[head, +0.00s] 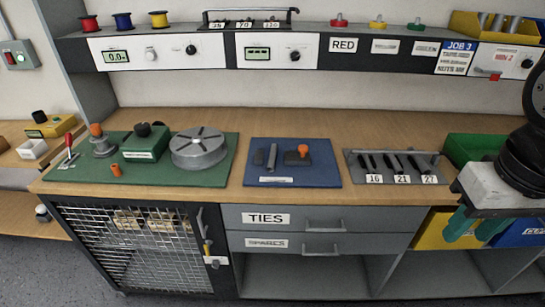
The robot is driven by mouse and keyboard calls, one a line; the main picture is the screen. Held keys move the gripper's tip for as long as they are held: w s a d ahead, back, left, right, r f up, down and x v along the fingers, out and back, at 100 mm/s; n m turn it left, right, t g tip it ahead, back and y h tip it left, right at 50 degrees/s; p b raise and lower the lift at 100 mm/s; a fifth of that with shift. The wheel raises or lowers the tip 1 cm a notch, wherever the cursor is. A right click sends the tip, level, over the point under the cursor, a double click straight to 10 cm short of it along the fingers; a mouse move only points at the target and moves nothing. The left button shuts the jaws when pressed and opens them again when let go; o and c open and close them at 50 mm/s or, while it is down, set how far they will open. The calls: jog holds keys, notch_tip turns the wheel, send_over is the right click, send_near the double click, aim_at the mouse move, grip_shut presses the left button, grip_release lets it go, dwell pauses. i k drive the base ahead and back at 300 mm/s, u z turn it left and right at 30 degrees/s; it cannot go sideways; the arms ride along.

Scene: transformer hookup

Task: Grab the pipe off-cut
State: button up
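A small orange tube-like piece (117,170) stands on the green mat (75,178) at the left of the bench, in front of a green box. A slim grey cylinder (272,157) is on the blue mat (325,172) in the middle. I cannot tell for sure which of these is the pipe off-cut. My gripper (467,236) is at the right edge, with two teal fingers pointing down and apart. No object shows between them. It is in front of the bench's right end, far from both pieces.
A grey round turntable (199,148) and a red lever (69,146) share the green mat. An orange-topped tool (298,155) is beside the grey cylinder. A rack (400,179) labelled 16, 21, 27 stands right of the blue mat. A shelf (345,47) overhangs the back. Bare wood separates the mats.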

aim_at(271, 158)
jog(key=z, duration=3.4)
jog(key=k, duration=2.5)
jog(key=u, duration=2.2)
